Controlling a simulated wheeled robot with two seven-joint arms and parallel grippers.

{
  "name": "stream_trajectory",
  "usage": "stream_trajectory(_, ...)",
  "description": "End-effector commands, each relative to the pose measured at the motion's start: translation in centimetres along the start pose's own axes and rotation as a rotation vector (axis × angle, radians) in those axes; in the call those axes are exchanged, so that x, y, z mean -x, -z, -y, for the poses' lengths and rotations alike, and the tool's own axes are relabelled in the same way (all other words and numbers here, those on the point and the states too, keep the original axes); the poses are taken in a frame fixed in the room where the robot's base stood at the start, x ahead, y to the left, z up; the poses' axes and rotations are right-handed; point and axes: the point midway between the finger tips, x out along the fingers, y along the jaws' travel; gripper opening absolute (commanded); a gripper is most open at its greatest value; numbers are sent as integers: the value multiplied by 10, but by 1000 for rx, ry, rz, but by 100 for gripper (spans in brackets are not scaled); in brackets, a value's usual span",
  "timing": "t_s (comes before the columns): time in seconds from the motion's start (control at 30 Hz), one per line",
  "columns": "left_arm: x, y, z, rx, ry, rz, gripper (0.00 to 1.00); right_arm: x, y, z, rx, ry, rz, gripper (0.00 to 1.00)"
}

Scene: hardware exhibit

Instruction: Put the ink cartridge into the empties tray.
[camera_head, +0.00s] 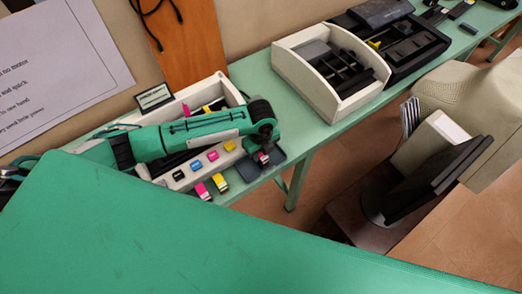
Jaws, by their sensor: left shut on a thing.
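My left gripper (263,150) points down at the right end of the printer-like white unit. It is shut on a small ink cartridge (264,159) with a pink and pale face, partly hidden by the fingers. A shallow dark grey tray (247,171), which looks like the empties tray, lies on the green bench just below and around the cartridge in the picture. I cannot tell whether the cartridge touches it. The visible part of the tray looks empty. My right gripper is not in view.
The white unit (225,89) has coloured cartridges along its front, partly behind my left arm. Yellow and pink pieces (220,183) lie before it. A small sign (155,97) stands behind. An open white case (290,72) stands farther right on the bench (255,85). A dark monitor (430,180) stands lower right.

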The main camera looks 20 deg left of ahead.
Motion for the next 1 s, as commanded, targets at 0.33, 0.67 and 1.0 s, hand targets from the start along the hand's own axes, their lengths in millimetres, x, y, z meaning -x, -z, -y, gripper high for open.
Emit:
stream_trajectory(0.33, -4, 0, 0, 0, 0, 0, 4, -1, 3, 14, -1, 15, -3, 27)
stream_trajectory(0.67, -4, 0, 0, 0, 0, 0, 48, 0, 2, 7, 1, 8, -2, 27)
stream_trajectory(1.0, 19, -1, 1, -1, 4, 1, 48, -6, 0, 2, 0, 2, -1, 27)
